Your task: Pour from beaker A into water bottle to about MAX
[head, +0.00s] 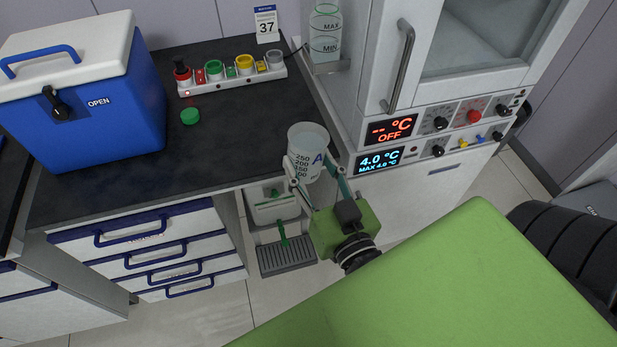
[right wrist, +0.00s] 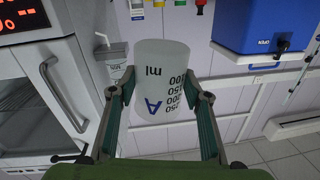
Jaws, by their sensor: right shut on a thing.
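Beaker A (head: 308,143) is a translucent white beaker with a blue letter A and volume marks. My right gripper (head: 320,183) is shut on it and holds it nearly upright in front of the dark bench's right edge. In the right wrist view beaker A (right wrist: 160,75) sits between the two fingers of my right gripper (right wrist: 160,98), its lettering upside down. Its liquid level is hard to make out. The water bottle (head: 326,50), with MAX and MIN lines, stands in a holder at the cabinet's side, beyond and apart from the beaker. My left gripper is out of view.
A white cabinet (head: 430,190) with displays and a handle stands right of the beaker. The bench's middle is clear.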

